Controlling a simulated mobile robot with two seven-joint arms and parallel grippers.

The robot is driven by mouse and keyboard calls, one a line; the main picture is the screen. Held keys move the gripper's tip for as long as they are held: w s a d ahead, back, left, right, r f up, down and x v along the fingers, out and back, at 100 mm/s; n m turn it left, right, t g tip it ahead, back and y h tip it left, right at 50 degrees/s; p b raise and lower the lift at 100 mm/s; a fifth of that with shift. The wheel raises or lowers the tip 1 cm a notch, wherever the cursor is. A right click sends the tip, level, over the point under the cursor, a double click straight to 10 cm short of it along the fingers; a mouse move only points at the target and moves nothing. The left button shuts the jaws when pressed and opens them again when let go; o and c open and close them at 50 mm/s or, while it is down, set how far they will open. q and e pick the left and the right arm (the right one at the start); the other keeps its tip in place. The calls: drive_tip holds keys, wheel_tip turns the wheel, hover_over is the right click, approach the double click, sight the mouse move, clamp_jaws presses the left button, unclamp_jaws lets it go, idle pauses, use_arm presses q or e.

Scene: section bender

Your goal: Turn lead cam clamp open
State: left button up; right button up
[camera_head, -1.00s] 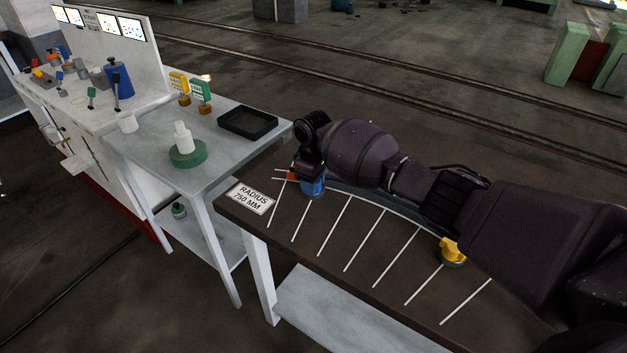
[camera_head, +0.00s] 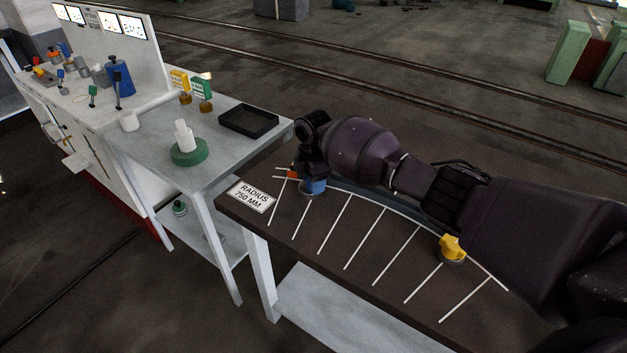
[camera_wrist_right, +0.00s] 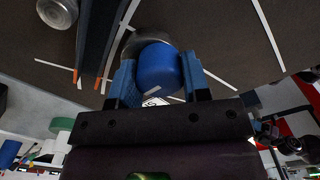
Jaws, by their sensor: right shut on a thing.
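The blue cam clamp (camera_head: 315,187) stands on the dark table near its left end, beside the curved bar (camera_head: 353,199). My right gripper (camera_head: 309,170) reaches down over it from the right. In the right wrist view the blue clamp knob (camera_wrist_right: 160,68) sits between the two blue-grey fingers of my right gripper, which is shut on it. The clamp's grey round base shows behind the knob. In the head view the gripper hides the clamp's top, so its turn angle is hard to read. My left gripper is not in view.
A yellow clamp (camera_head: 450,247) stands further right on the table, close under my right arm. A "RADIUS 750 MM" plate (camera_head: 251,196) lies at the left end. The grey side table (camera_head: 215,152) holds a green disc with a white piece and a black tray (camera_head: 249,121).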

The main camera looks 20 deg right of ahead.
drive_tip(key=shift+n, duration=1.6)
drive_tip(key=o, duration=0.9)
drive_tip(key=shift+o, duration=0.2)
